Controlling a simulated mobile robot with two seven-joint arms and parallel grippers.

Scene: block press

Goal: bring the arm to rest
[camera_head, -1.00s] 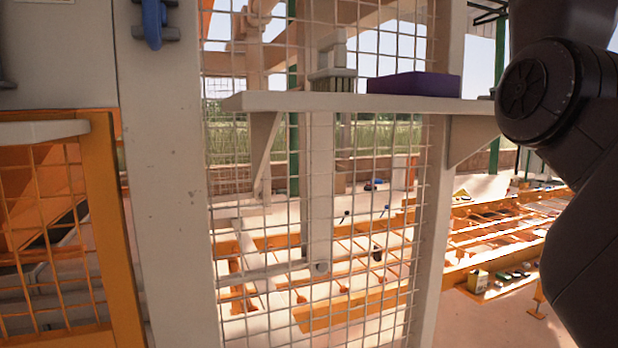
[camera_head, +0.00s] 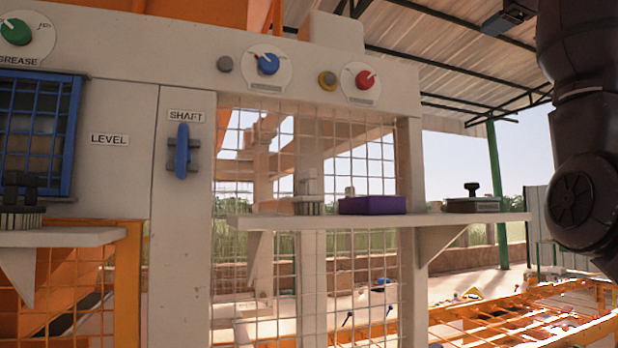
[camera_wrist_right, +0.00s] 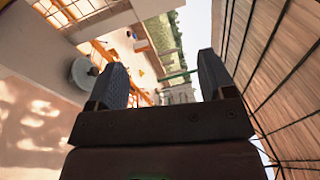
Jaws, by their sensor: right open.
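My right arm (camera_head: 580,150) hangs down the right edge of the head view, dark and jointed. Its gripper is outside that view. In the right wrist view my right gripper (camera_wrist_right: 160,85) shows two dark fingers standing wide apart, with nothing between them. A slatted wood-brown surface with dark lines is close on the right of the gripper. My left gripper is in neither view.
A pale press frame carries a blue shaft handle (camera_head: 182,151), a blue knob (camera_head: 267,64), a red knob (camera_head: 364,79) and a green knob (camera_head: 17,32). A shelf (camera_head: 300,222) with a purple box (camera_head: 372,205) juts out before wire mesh. Orange railings (camera_head: 540,310) stand at lower right.

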